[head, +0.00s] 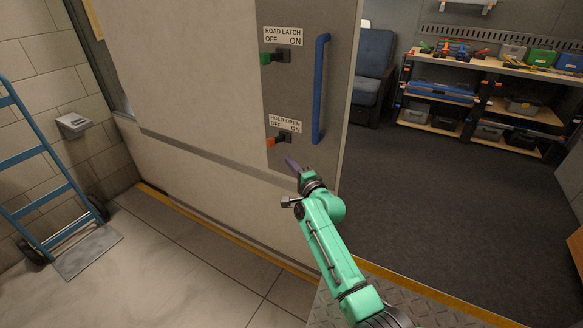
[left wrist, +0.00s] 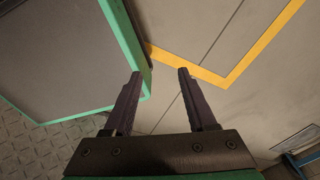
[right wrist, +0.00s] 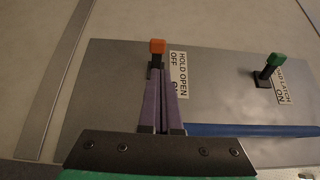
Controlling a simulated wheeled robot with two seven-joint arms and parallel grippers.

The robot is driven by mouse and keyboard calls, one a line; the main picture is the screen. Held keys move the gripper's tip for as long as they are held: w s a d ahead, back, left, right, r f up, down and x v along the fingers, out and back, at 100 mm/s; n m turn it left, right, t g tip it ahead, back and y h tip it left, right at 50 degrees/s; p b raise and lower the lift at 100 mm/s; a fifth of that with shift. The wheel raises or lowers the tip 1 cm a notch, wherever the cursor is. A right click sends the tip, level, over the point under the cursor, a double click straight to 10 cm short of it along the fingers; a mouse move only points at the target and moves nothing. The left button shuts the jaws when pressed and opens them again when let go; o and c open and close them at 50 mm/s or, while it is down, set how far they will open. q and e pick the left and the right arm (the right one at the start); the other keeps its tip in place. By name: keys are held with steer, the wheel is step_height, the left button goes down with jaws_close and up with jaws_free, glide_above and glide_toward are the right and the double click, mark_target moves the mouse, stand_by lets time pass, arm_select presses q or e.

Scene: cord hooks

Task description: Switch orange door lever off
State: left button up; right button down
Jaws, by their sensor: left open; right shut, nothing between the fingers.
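The orange lever (head: 272,141) sits on the grey door plate under the HOLD OPEN label (head: 285,124). Its handle points left, to the OFF side. In the right wrist view the orange lever (right wrist: 157,47) is just beyond the fingertips. My right gripper (head: 289,160) is shut and empty, below and slightly right of the lever; it also shows in the right wrist view (right wrist: 163,75). I cannot tell whether it touches the lever. My left gripper (left wrist: 160,72) is open and empty over the floor, and is not seen in the head view.
A green lever (head: 267,58) under the ROAD LATCH label sits higher on the plate, also pointing left. A blue door handle (head: 321,88) stands right of both levers. A blue hand truck (head: 40,165) is at the left. A tool shelf (head: 490,70) is at the back right.

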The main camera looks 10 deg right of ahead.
arm_select(q)
step_height(320, 180, up, 6)
steer(key=w+a+p, duration=0.1)
steer(key=p, duration=0.3)
steer(key=shift+w, duration=0.35)
arm_select(e)
steer(key=s+a, duration=0.3)
steer(key=s, duration=0.2)
steer(key=shift+a+f, duration=0.2)
steer(key=shift+f, duration=0.2)
arm_select(q)
steer(key=shift+f, duration=0.1)
arm_select(e)
steer(key=shift+s, duration=0.1)
